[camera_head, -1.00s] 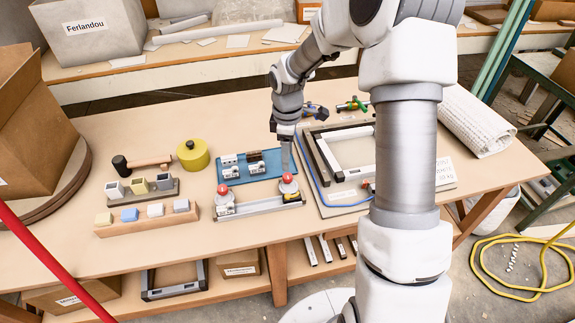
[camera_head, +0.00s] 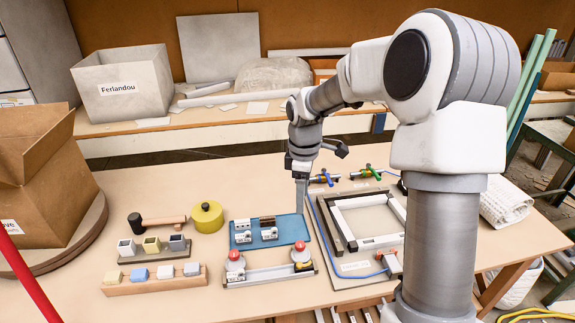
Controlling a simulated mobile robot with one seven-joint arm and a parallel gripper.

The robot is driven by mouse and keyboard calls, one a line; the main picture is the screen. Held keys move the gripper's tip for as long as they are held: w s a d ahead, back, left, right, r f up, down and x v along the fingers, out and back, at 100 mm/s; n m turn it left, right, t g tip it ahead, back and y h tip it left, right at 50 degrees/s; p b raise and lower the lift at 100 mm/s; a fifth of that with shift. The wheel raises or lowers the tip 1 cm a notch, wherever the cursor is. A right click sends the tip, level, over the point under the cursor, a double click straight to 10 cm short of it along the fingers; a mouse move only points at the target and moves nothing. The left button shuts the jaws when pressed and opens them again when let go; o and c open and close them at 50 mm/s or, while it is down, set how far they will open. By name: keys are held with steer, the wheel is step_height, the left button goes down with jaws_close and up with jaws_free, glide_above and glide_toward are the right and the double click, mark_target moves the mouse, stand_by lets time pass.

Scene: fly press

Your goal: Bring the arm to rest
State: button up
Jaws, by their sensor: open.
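My arm rises from the lower right of the head view, bends at the top and reaches down to the left over the bench. My gripper (camera_head: 300,203) points straight down above the right end of the blue mat (camera_head: 287,222). No object shows between its fingers. It is apart from the two-button station (camera_head: 268,273), whose red buttons (camera_head: 234,255) and (camera_head: 300,244) stand at either end of a metal bar. The gap between the fingers is hard to make out at this angle.
A frame fixture (camera_head: 340,237) lies right of my gripper, with blue and green clamps (camera_head: 325,178) behind it. Left stand a wooden block rack (camera_head: 152,286), a mallet (camera_head: 157,219) and a yellow tin (camera_head: 207,216).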

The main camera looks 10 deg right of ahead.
steer(key=shift+r, duration=0.1)
steer(key=s+r+m+t+h, duration=0.1)
steer(key=s+r+m+t, duration=0.2)
steer(key=s+r+m, duration=0.7)
steer(key=s+r+m+t, duration=0.1)
steer(key=s+r, duration=0.2)
steer(key=s, duration=0.4)
steer(key=s+r+m+t+y+p, duration=0.1)
steer(key=s+r+m, duration=0.1)
steer(key=s, duration=0.6)
steer(key=shift+s+r+m+t, duration=0.25)
steer(key=shift+r+m+t, duration=0.05)
steer(key=shift+r, duration=0.1)
